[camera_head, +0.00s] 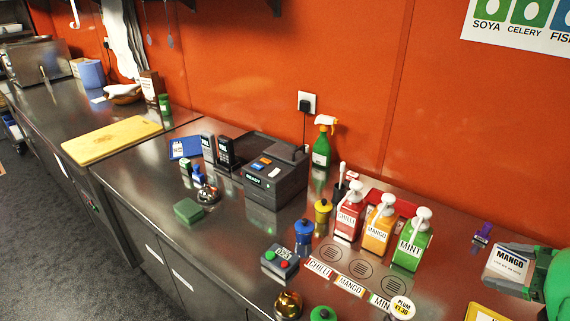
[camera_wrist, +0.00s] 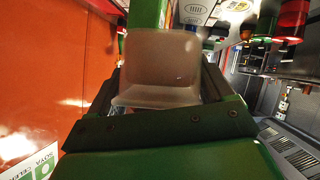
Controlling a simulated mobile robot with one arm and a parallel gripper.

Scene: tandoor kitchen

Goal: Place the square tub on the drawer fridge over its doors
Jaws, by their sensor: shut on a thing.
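A pale square tub with a MANGO label (camera_head: 507,264) is at the right edge of the head view. My gripper (camera_head: 515,272), green with dark fingers, is shut on it and holds it beside the counter's sauce bottles. In the wrist view the tub (camera_wrist: 158,68) looks beige and sits between the dark fingers of my gripper (camera_wrist: 160,92). A long steel counter (camera_head: 130,235) runs across the head view, with small white labels on its front panels. A further unit bears a yellow board. I cannot tell which unit is the drawer fridge.
Red, orange and green pump bottles (camera_head: 379,224) stand near the tub. A card terminal printer (camera_head: 275,180), a bell (camera_head: 208,194), a green block (camera_head: 188,211) and a button box (camera_head: 280,260) occupy the counter. Bare steel shows around the green block. The yellow board (camera_head: 112,139) lies farther left.

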